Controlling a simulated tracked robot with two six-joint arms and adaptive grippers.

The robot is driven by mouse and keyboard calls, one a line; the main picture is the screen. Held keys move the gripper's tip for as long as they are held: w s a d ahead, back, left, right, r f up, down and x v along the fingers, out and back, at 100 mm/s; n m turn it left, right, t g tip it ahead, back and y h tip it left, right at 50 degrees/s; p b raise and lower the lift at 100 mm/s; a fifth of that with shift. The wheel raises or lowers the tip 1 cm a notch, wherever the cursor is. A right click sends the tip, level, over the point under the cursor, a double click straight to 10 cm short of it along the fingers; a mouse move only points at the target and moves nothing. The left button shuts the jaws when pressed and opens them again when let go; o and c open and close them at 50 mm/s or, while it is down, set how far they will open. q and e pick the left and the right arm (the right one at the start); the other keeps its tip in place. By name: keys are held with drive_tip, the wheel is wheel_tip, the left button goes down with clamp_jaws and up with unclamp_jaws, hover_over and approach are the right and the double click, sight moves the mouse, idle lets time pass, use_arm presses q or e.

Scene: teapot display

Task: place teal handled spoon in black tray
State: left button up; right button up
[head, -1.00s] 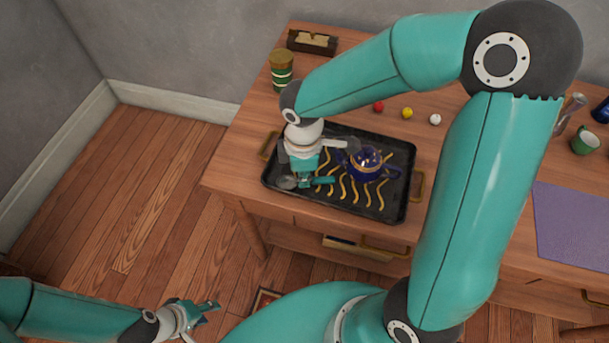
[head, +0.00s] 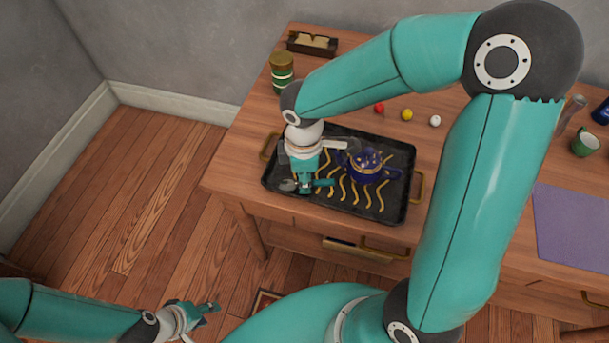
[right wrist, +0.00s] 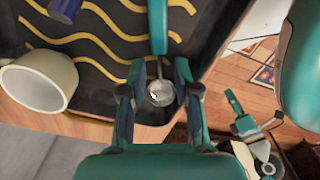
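The black tray (head: 395,207) stands on the wooden table, with wavy yellow lines on its floor and a brass handle at each end. The teal handled spoon (head: 324,182) is inside the tray's outline at its left part; its round metal bowl (right wrist: 161,93) shows between my right fingers. My right gripper (head: 305,190) points down over the tray. In the right wrist view my right gripper (right wrist: 159,72) is open, with a gap on both sides of the spoon's thin neck. My left gripper (head: 210,309) is low over the floor, away from the table; its finger gap is unclear.
A dark blue teapot (head: 366,167) stands in the tray, right of my right gripper. A green jar (head: 282,74), a dark box (head: 312,43) and small red, yellow and white balls (head: 407,115) are behind the tray. A purple mat (head: 572,225) lies at the right.

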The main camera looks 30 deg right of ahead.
use_arm(q)
drive_tip(key=shift+r+p, duration=0.85)
drive_tip(key=shift+r, duration=0.1)
use_arm(e)
wheel_tip(320, 180, up, 12)
drive_tip(key=shift+f, duration=0.15)
drive_tip(key=shift+f, duration=0.1)
